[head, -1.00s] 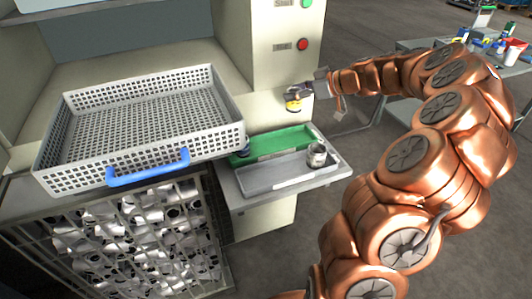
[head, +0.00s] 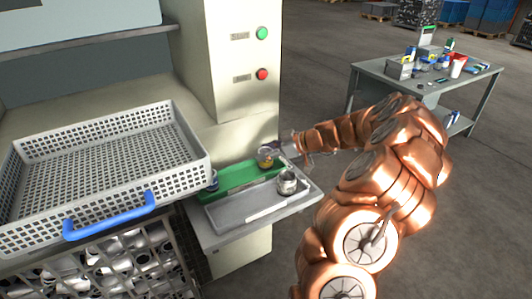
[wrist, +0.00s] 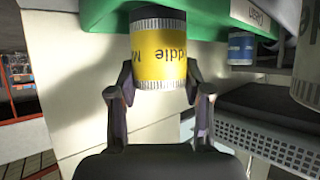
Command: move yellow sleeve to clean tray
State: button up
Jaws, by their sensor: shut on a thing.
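The yellow sleeve (head: 265,158), with a dark-lettered label and metal rims, is at the far right end of the green tray (head: 237,178). In the wrist view the yellow sleeve (wrist: 160,52) is between the two fingers of my gripper (wrist: 160,88), which is shut on it. My gripper (head: 278,154) reaches in from the right in the head view. The green tray (wrist: 208,14) shows behind the sleeve in the wrist view, with a white label partly cut off. I cannot tell whether the sleeve touches the tray floor.
A blue-labelled sleeve (head: 212,180) is at the green tray's left end. A grey tray (head: 245,208) in front holds a metal sleeve (head: 287,182). A perforated basket (head: 185,130) with a blue handle stands left. A panel with buttons rises behind; a cluttered table (head: 425,80) stands back right.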

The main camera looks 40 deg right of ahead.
jog(key=shift+f, duration=0.3)
jog(key=shift+f+b, duration=0.2)
jog(key=shift+b, duration=0.1)
jog(key=o, duration=1.4)
jog(key=shift+r, duration=0.15)
jog(key=shift+r+p, duration=0.15)
jog(key=shift+p, duration=0.3)
jog(key=b+v, duration=0.2)
jog(key=v, duration=1)
jog(key=shift+s+a+b, duration=0.1)
jog(key=shift+s+b, duration=0.05)
jog(key=shift+b, duration=0.2)
jog(key=shift+f, duration=0.25)
